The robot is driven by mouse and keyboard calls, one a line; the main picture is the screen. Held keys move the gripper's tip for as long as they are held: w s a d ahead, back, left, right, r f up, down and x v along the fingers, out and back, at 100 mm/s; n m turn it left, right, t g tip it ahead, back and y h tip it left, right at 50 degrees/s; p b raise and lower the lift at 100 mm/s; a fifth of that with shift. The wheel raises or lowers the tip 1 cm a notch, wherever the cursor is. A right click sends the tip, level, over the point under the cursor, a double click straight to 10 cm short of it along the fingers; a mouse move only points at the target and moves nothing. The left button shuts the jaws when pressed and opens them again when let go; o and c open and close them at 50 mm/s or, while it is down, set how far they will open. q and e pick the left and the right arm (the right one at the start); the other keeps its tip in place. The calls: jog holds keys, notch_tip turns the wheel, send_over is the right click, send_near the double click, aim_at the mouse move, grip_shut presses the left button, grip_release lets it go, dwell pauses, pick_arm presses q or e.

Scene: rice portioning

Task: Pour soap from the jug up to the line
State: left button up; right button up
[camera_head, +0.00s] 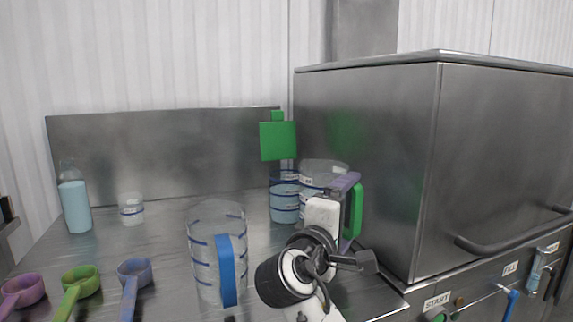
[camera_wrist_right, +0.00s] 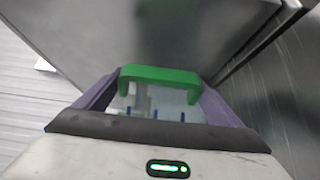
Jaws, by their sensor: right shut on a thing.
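My right gripper (camera_head: 351,205), with purple fingers, is shut on the green handle of a clear jug (camera_head: 318,172), beside the steel cabinet. In the right wrist view the green handle (camera_wrist_right: 160,73) lies between the purple fingers, with the clear jug partly visible behind it. The jug looks about upright; my wrist hides its lower part, and I cannot tell how full it is. A larger clear jug (camera_head: 203,252) with blue lines and a blue handle stands nearer and looks empty. My left gripper is not in view.
A bottle of blue liquid (camera_head: 74,207) and a small clear cup (camera_head: 131,209) stand at the back left. Pink (camera_head: 22,290), green (camera_head: 80,281) and blue (camera_head: 134,272) scoops lie in front. A green plate (camera_head: 278,141) shows at the back. The steel cabinet (camera_head: 370,150) blocks the right.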

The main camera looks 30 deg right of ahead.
aim_at(356, 208)
jog(key=shift+s+a+r+p, duration=0.25)
jog(key=shift+s+a+p, duration=0.1)
jog(key=shift+s, duration=0.3)
jog(key=shift+s+a+r+p, duration=0.2)
jog(key=shift+s+a+p, duration=0.15)
jog(key=shift+s, duration=0.25)
jog(key=shift+s+a+r+p, duration=0.25)
jog(key=shift+s+a+p, duration=0.1)
jog(key=shift+s, duration=0.3)
jog(key=shift+r, duration=0.1)
